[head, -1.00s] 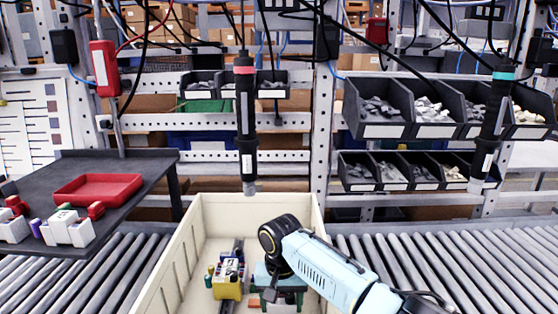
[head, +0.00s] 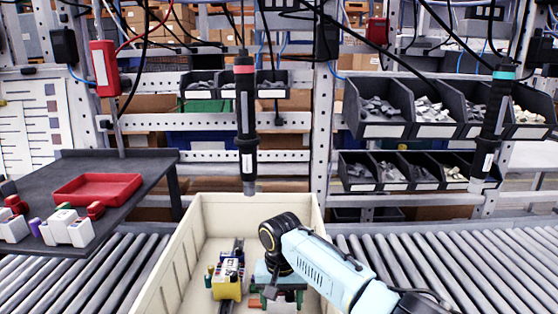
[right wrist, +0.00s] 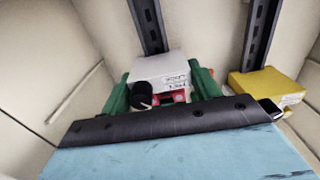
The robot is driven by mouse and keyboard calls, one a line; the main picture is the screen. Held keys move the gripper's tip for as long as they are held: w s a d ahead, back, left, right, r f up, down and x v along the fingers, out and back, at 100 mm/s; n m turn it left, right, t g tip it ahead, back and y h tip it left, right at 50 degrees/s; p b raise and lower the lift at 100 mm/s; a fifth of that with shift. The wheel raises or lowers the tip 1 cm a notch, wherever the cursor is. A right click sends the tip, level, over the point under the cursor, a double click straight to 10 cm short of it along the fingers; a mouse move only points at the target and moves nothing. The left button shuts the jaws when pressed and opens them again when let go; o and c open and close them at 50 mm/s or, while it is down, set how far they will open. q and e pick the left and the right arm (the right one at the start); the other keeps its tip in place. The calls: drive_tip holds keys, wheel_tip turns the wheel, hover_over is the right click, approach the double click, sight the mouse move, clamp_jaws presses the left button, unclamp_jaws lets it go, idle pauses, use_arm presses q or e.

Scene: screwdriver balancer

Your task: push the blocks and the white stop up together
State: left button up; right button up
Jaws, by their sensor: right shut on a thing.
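In the right wrist view a white block (right wrist: 160,68) with a black knob sits at the end of a dark rail (right wrist: 148,22). Green pieces flank it on the left (right wrist: 116,97) and right (right wrist: 205,82), with a bit of red (right wrist: 181,95) below it. My right gripper (head: 270,288) is down in the crate, shut, over this group. Its fingertips are hidden, so the exact grip is unclear. A yellow block (head: 228,288) stands just left of the gripper. My left gripper is not in view.
The beige crate (head: 312,215) has high walls close around my gripper. Roller conveyors (head: 60,285) lie on both sides. A dark side table (head: 130,170) holds a red tray (head: 97,189) and white blocks (head: 68,228). A screwdriver (head: 246,120) hangs above the crate.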

drive_tip(key=shift+w+a+r, duration=0.1)
drive_tip(key=shift+a+r, duration=0.1)
drive_tip(key=shift+a, duration=0.45)
drive_tip(key=shift+w, duration=0.25)
idle(1.5)
drive_tip(key=o, duration=1)
drive_tip(key=shift+a, duration=0.1)
drive_tip(key=shift+o, duration=0.3)
drive_tip(key=shift+f, duration=0.1)
drive_tip(key=shift+d, duration=0.3)
drive_tip(key=shift+p, duration=0.4)
